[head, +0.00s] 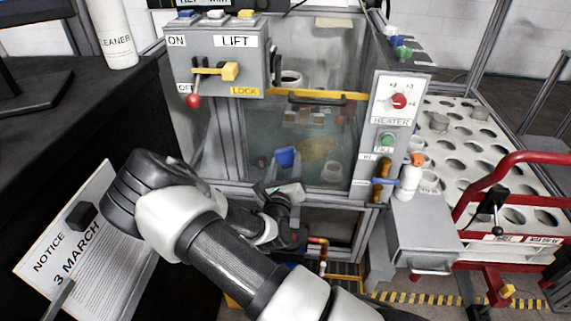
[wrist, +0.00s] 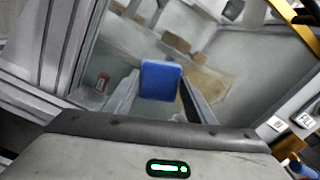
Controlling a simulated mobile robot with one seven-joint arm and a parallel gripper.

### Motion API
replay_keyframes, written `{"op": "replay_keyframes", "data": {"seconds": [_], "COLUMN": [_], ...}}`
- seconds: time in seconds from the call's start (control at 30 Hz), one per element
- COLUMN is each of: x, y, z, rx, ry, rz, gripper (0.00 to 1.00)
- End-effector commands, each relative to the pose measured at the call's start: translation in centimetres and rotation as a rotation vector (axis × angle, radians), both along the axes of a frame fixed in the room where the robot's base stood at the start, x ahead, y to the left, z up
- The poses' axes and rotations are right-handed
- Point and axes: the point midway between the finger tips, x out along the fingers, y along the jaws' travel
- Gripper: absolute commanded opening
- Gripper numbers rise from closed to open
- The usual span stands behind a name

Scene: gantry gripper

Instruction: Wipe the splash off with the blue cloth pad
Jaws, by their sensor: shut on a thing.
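The blue cloth pad (head: 287,157) is held at the tips of my gripper (head: 286,172), in front of the clear panel (head: 257,158) of the machine. In the wrist view, the pad (wrist: 161,80) sits between the two fingers of my gripper (wrist: 160,92), which is shut on it. A tan, blurry splash (head: 316,149) shows on the panel just right of the pad. In the wrist view, the splash (wrist: 206,88) lies right of and partly behind the pad. I cannot tell whether the pad touches the panel.
A yellow bar (head: 315,97) crosses the panel above the splash. The lift and lock box (head: 214,55) is at upper left, the heater box (head: 398,97) at right. A grey box (head: 421,232) juts out at lower right. A red-handled rack (head: 510,215) stands farther right.

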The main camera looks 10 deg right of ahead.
Motion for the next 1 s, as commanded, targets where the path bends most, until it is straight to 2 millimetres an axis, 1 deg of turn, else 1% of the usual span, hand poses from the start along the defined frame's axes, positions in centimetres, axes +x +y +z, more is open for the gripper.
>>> {"op": "replay_keyframes", "data": {"seconds": [1.0], "x": [1.7], "y": [-0.6], "z": [0.0], "rx": [0.000], "ry": [0.000], "rz": [0.000], "gripper": [0.32]}}
